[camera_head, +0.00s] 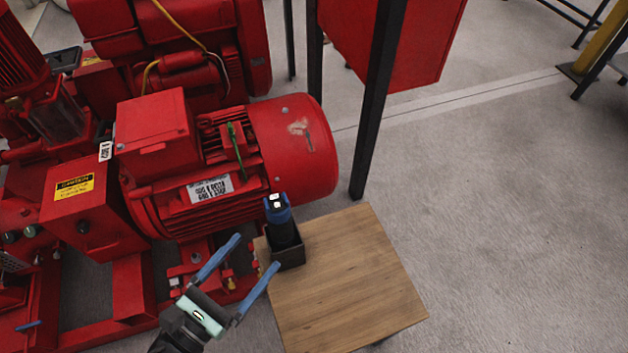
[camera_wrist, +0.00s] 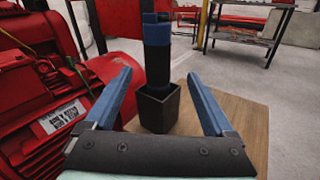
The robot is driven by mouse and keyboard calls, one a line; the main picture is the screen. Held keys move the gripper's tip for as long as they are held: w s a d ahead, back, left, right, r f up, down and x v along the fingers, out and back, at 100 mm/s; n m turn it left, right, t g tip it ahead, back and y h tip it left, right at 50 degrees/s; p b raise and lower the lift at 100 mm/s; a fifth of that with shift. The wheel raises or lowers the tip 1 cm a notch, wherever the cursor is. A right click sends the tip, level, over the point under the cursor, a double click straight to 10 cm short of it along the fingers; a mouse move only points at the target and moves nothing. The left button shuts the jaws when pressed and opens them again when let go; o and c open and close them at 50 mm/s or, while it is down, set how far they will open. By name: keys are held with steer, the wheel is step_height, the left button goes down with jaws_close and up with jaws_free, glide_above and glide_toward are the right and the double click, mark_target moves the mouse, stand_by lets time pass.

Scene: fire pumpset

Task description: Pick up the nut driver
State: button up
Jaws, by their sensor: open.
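The nut driver, with a blue and black handle (camera_head: 279,213), stands upright in a small black square holder (camera_head: 289,257) at the left corner of the wooden tabletop (camera_head: 345,285). In the wrist view the nut driver (camera_wrist: 157,55) rises from the holder (camera_wrist: 158,108), in the middle between my fingers; its lower part is hidden inside the holder. My gripper (camera_head: 255,253) is open and empty, with two blue fingers pointing toward the nut driver. In the head view the fingertips are short of it, down and to the left. The wrist view also shows both fingers (camera_wrist: 158,75) spread apart.
A red motor and pump set (camera_head: 290,150) stands close behind and left of the table. A black post (camera_head: 378,100) and red cabinet (camera_head: 400,40) rise behind it. The floor at right is clear. A dark table (camera_wrist: 240,40) stands farther back in the wrist view.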

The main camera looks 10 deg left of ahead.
mark_target(276, 229)
steer(key=shift+n, duration=0.6)
steer(key=x, duration=0.4)
steer(key=b+x, duration=0.1)
steer(key=x, duration=0.2)
steer(key=shift+s+d+r, duration=0.1)
steer(key=shift+d+r, duration=0.05)
steer(key=shift+r, duration=0.25)
steer(key=x, duration=0.2)
steer(key=b+x, duration=0.2)
steer(key=x, duration=0.1)
steer(key=shift+w+a+f, duration=0.3)
steer(key=shift+w, duration=0.1)
jaws_close()
steer(key=shift+r, duration=0.15)
